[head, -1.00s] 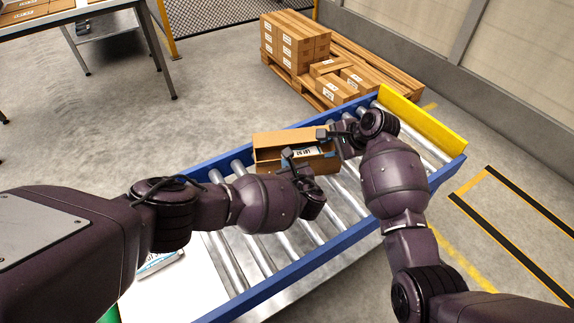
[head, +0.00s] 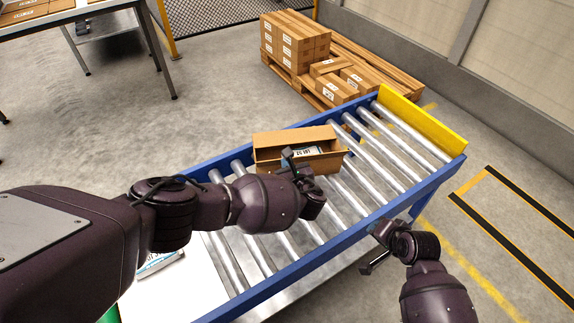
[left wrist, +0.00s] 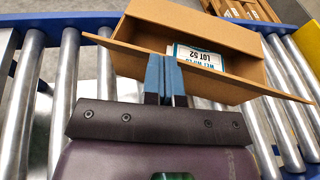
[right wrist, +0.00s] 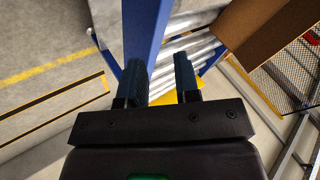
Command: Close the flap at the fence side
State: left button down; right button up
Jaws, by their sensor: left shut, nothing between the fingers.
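An open brown carton (head: 270,164) stands on the roller conveyor; it also shows in the left wrist view (left wrist: 245,68). The near flap (left wrist: 225,84) sticks outward. My left gripper (head: 287,155) is shut and empty at the carton's near side, its tips (left wrist: 165,72) in front of the near flap. My right gripper (head: 372,262) is open and empty, outside the conveyor's near rail (right wrist: 162,82).
The blue-railed conveyor (head: 405,196) has bare rollers right of the carton and a yellow end stop (head: 425,120). A pallet of cartons (head: 295,48) stands behind. A mesh fence (head: 240,14) is at the back. Floor right of the conveyor is clear.

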pick_arm(q)
jog(key=shift+w+r+g, duration=0.25)
jog(key=shift+r+g, duration=0.05)
jog(key=shift+g, duration=0.1)
pick_arm(e)
jog(key=s+d+r+n+t+h, duration=0.1)
jog(key=s+n, duration=0.3)
jog(key=s, duration=0.8)
jog(key=s+d+r+n+t+h, duration=0.1)
jog(key=s+d+r+n, duration=0.2)
jog(key=s, duration=0.9)
jog(key=shift+s+d+r+n+t, duration=0.25)
jog(key=shift+s+n+t, duration=0.15)
jog(key=shift+n, duration=0.5)
